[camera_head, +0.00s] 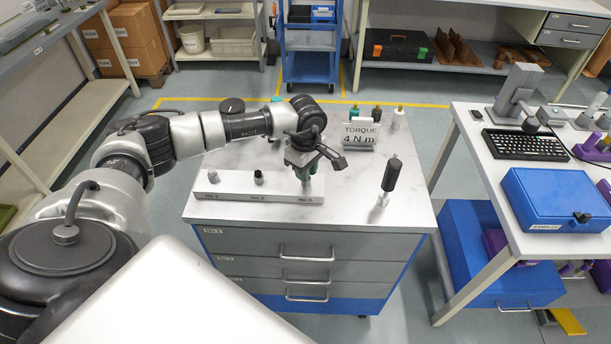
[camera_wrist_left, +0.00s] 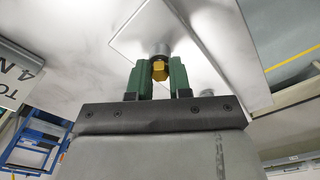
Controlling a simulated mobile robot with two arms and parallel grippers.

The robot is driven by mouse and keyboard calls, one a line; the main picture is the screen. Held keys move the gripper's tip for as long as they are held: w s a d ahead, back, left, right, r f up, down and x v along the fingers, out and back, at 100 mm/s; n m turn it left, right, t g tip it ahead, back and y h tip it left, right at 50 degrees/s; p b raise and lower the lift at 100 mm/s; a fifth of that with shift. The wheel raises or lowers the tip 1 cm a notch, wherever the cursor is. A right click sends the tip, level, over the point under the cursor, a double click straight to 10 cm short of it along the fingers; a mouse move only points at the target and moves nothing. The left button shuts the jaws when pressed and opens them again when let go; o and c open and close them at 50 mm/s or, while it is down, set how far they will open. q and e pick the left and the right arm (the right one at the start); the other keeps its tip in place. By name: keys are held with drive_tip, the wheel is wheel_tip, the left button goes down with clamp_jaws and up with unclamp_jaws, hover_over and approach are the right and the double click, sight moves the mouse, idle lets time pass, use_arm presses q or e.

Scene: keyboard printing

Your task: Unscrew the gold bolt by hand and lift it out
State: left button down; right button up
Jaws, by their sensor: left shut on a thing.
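My left gripper (camera_head: 303,182) points down over the right end of a white block (camera_head: 235,189) on the workbench. In the left wrist view its green fingers (camera_wrist_left: 158,66) are shut on the gold bolt (camera_wrist_left: 159,74), which has a hexagonal head. A grey cylindrical collar (camera_wrist_left: 160,49) sits beyond the bolt, against the block. In the head view the gripper hides the bolt. I cannot tell how far the bolt is turned out. The block also carries a silver bolt (camera_head: 213,177) at its left and a black one (camera_head: 259,178) in its middle. My right gripper is not in view.
A sign reading "TORQUE 4 N m" (camera_head: 360,135) stands behind, near several small coloured-top items. A side table with a keyboard (camera_head: 526,145) and a blue case (camera_head: 560,198) is at right. The bench's front right is clear.

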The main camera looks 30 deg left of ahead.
use_arm(q)
drive_tip(key=n, duration=0.7)
drive_tip(key=shift+r+p, duration=0.65)
drive_tip(key=shift+r, duration=0.5)
drive_tip(key=shift+r, duration=0.1)
drive_tip(key=shift+r+p, duration=1.15)
drive_tip(key=shift+r, duration=0.8)
